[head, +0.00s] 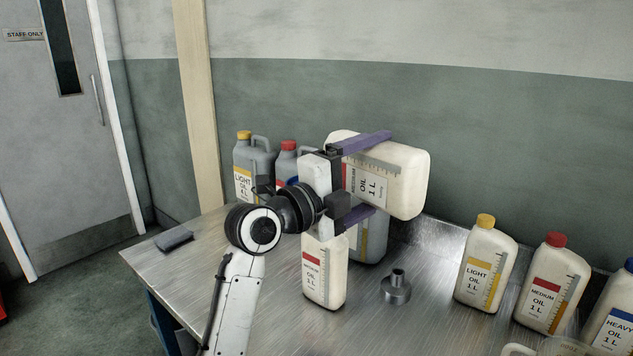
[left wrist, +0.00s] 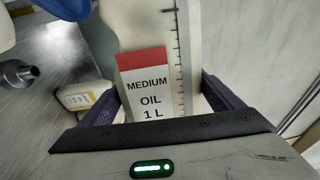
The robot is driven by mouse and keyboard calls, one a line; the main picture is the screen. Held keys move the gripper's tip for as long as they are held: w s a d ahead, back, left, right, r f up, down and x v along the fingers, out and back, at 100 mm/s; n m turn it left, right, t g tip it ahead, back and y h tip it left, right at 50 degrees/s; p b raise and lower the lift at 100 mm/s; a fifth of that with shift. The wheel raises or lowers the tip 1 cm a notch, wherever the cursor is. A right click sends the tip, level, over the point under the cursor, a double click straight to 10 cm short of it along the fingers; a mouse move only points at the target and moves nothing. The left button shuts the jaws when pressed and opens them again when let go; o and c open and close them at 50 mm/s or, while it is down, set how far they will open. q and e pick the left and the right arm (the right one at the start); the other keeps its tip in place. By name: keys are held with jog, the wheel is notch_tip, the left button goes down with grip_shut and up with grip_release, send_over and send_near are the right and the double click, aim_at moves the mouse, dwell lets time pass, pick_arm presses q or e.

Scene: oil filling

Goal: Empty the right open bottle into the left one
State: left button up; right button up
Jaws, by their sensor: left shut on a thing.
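My left gripper (head: 378,174) is shut on a white oil bottle (head: 408,180) labelled MEDIUM OIL 1 L. In the head view this bottle is tilted far onto its side above the table, base to the right. Its mouth is hidden behind the gripper. In the left wrist view the held bottle's label (left wrist: 146,95) faces the camera between the purple fingers. A second white bottle (head: 323,272) with a red label stands upright on the table below the gripper. Its top is hidden by the gripper. No oil stream is visible. My right gripper is not in view.
A metal funnel (head: 397,288) stands on the steel table (head: 180,285). Capped white bottles, yellow (head: 484,268), red (head: 547,290) and blue (head: 612,318), stand at right. Grey bottles (head: 252,160) stand behind the arm. A dark flat object (head: 174,240) lies at the left edge.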

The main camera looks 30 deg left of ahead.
aim_at(356, 154)
pick_arm(q)
jog(key=shift+a+r+n+p, duration=0.3)
jog(key=shift+n+p, duration=0.2)
jog(key=shift+n, duration=0.2)
dwell(1.3)
jog(key=shift+w+a+r+n+p, duration=0.15)
jog(key=shift+r+n+p, duration=0.35)
jog(key=shift+r+p, duration=0.1)
dwell(0.9)
jog(key=shift+w+a+r+n+y, duration=0.15)
jog(key=shift+a+r+n, duration=0.15)
jog(key=shift+r+n, duration=0.15)
jog(key=shift+a+r+n+y, duration=0.15)
jog(key=shift+a+r+n, duration=0.15)
jog(key=shift+r+n, duration=0.15)
dwell(1.8)
